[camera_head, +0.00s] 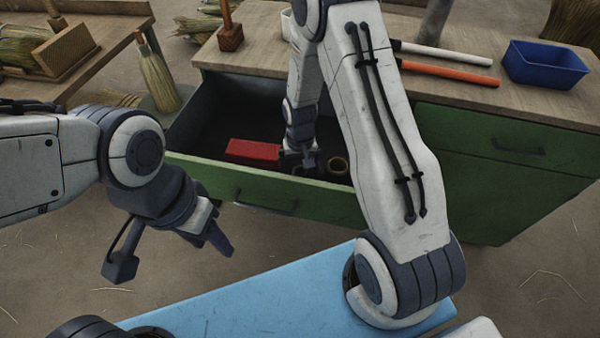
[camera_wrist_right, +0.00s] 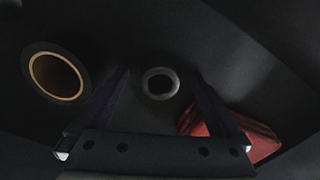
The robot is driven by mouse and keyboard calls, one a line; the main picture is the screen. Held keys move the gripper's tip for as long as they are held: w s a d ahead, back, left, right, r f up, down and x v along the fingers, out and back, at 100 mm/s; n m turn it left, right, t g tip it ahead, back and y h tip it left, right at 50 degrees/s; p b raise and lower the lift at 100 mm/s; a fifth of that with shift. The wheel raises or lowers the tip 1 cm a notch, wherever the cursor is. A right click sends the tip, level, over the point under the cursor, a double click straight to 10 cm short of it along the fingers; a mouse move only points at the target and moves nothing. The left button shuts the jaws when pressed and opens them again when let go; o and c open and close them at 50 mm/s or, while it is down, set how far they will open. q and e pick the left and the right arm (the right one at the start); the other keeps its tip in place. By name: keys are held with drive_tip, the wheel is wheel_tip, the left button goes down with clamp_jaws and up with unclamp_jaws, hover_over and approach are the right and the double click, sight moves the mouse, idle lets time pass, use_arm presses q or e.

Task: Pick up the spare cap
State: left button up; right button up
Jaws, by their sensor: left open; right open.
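A small dark round cap (camera_wrist_right: 160,84) with a grey rim and dark centre lies on the floor of the open drawer. In the right wrist view it sits between the two spread fingers of my right gripper; I cannot tell how far below them it is. In the head view my right gripper (camera_head: 297,160) reaches down into the drawer (camera_head: 225,187), open and empty, and mostly hides the cap. My left gripper (camera_head: 213,235) is open and empty, outside the drawer and in front of its green face.
A red box (camera_head: 253,150) lies left of my right gripper in the drawer, and a tape roll (camera_head: 338,166) lies to its right. On the bench top (camera_head: 455,85) are a blue bin (camera_head: 545,65), a white handle (camera_head: 445,53) and an orange handle (camera_head: 450,74).

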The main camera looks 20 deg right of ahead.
drive_tip(key=c, duration=1.4)
drive_tip(key=shift+o, duration=0.2)
